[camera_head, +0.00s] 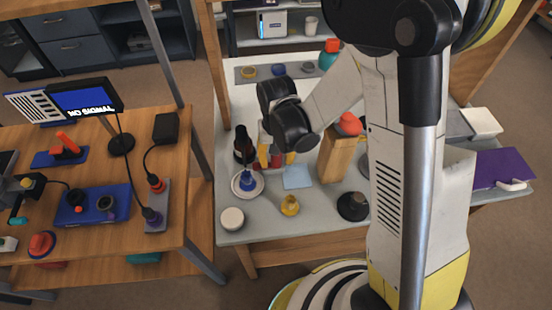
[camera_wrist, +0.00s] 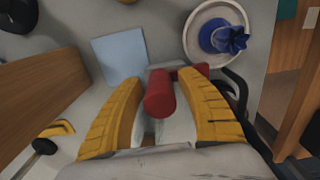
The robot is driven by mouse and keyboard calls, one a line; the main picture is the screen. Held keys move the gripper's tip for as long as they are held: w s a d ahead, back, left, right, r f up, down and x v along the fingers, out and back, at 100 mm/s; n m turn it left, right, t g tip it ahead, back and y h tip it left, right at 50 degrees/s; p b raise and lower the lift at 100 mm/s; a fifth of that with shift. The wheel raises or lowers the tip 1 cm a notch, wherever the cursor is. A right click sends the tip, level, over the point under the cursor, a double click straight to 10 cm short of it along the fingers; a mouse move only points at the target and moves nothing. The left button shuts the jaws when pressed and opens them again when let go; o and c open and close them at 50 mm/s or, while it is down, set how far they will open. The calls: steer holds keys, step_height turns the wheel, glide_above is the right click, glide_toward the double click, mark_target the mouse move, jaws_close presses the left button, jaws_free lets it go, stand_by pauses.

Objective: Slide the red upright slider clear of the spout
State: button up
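The red slider (camera_wrist: 160,92) shows in the wrist view as a round red knob with a short red bar behind it. My gripper (camera_wrist: 166,78) has its two yellow fingers on either side of the knob. Pale gaps show between the knob and the fingers, so the gripper looks open around it, not closed on it. In the head view my gripper (camera_head: 276,156) is low over the grey table, with red showing at its fingers. I cannot make out the spout; the fingers and arm hide much of this area.
A white plate with a blue piece (camera_head: 247,184) and a dark bottle (camera_head: 243,146) stand left of my gripper. A light blue sheet (camera_head: 297,177) lies to the right, beside a wooden block (camera_head: 333,156) with a red top. A yellow piece (camera_head: 290,205) stands in front.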

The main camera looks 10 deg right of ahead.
step_height(320, 180, up, 12)
stand_by(0.5)
stand_by(0.4)
steer(key=s+d+r+t, duration=0.7)
steer(key=s+d+r, duration=0.3)
steer(key=shift+s+r, duration=0.3)
steer(key=shift+s, duration=0.1)
